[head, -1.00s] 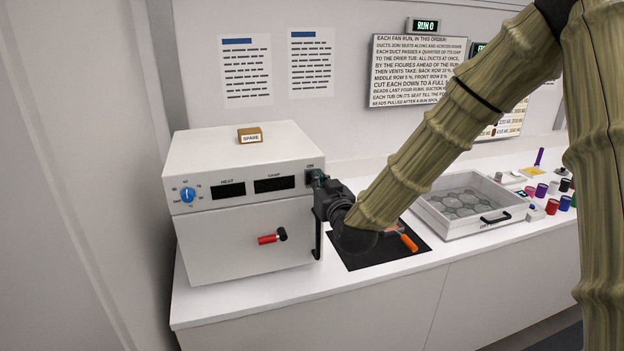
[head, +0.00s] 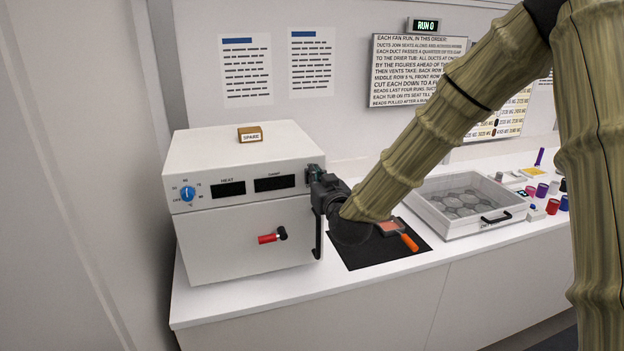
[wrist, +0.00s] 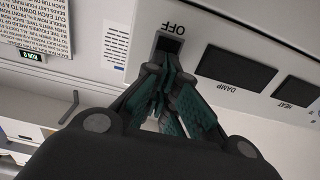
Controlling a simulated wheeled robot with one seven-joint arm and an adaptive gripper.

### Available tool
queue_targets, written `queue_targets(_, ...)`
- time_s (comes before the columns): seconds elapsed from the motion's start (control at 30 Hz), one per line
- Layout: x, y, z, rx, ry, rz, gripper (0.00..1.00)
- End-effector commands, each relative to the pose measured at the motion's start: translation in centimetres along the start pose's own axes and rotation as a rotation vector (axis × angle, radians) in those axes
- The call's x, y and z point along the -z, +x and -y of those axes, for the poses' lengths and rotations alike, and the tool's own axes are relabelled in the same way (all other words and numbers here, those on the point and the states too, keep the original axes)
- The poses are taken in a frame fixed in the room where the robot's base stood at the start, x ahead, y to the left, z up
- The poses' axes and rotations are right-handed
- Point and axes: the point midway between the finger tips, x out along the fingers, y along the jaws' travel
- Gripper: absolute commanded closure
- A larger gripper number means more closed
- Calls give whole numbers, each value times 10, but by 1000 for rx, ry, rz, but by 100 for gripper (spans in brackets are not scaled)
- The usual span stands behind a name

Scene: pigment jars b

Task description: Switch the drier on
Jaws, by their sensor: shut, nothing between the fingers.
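The drier is a white box (head: 225,250) at the left of the counter, with a blue dial (head: 187,193) and two dark displays. Its switch (wrist: 169,44) is at the right end of the panel; the wrist view shows a dark rocker beside the word OFF. My gripper (head: 315,176) is shut and empty, its fingertips at the switch and hiding most of it in the head view. In the wrist view the fingertips (wrist: 168,62) overlap the switch's lower edge. I cannot tell whether they touch it or which way the rocker is tipped.
A red-handled latch (head: 268,238) sticks out of the drier's front. A SPARE block (head: 249,134) is on top. A black mat (head: 365,258) with an orange-handled tool (head: 409,242) lies to the right, then a clear-lidded tray (head: 448,226) and several coloured jars.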

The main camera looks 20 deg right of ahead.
Motion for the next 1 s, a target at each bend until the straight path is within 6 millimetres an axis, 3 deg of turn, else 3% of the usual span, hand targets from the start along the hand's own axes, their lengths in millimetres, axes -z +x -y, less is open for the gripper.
queue_targets(0.7, 0, 10, 0, 0, 0, -1, 100)
queue_targets(1.0, 0, -2, 0, 0, 0, -1, 100)
